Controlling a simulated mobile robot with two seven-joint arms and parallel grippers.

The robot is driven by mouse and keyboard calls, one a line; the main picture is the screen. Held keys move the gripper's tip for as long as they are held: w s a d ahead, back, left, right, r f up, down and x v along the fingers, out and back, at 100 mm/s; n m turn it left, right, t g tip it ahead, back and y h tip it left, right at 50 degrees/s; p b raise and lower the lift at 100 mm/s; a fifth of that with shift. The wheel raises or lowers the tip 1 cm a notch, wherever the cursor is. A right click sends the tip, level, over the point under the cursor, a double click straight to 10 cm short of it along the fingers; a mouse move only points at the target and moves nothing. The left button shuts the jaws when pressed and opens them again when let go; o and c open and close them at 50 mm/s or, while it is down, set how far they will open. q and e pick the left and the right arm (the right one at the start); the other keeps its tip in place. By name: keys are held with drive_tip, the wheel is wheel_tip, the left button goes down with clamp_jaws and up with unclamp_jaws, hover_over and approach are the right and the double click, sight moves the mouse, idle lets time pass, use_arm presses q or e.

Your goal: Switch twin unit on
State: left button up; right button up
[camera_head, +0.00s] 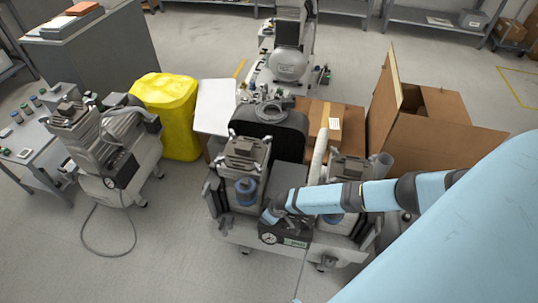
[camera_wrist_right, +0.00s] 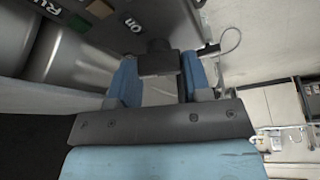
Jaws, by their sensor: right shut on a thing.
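The twin unit (camera_head: 238,226) is a wheeled double compressor in the middle of the head view, with a dark panel and round gauge (camera_head: 268,238) on its front. My right gripper (camera_head: 270,215) is at that panel. In the right wrist view its blue fingers (camera_wrist_right: 160,80) are on either side of a black knob (camera_wrist_right: 158,55) and shut on it. The knob's exact setting cannot be told. My left gripper is in neither view.
A smaller compressor (camera_head: 120,165) with a hose on the floor stands to the left, near a yellow-covered item (camera_head: 168,110). An open cardboard box (camera_head: 420,130) stands behind right. Another unit (camera_head: 290,65) stands behind.

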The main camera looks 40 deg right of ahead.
drive_tip(key=shift+s+a+r+m+h+p, duration=0.15)
drive_tip(key=shift+m+h+p, duration=0.25)
drive_tip(key=shift+m+p, duration=0.9)
drive_tip(key=shift+m, duration=0.2)
drive_tip(key=m+h+p, duration=0.1)
drive_tip(key=m, duration=0.1)
drive_tip(key=shift+m+p, duration=0.3)
drive_tip(key=shift+m+h, duration=0.5)
drive_tip(key=shift+m, duration=0.4)
drive_tip(key=m, duration=0.1)
drive_tip(key=m+h, duration=0.1)
drive_tip(key=m, duration=0.1)
drive_tip(key=shift+f+g+p, duration=0.2)
drive_tip(key=shift+g+p, duration=0.1)
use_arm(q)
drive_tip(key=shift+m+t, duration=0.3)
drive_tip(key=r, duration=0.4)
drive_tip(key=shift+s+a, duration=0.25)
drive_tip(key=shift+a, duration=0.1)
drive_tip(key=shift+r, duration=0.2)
use_arm(e)
drive_tip(key=shift+w+m+h, duration=0.2)
drive_tip(key=shift+m+h, duration=0.1)
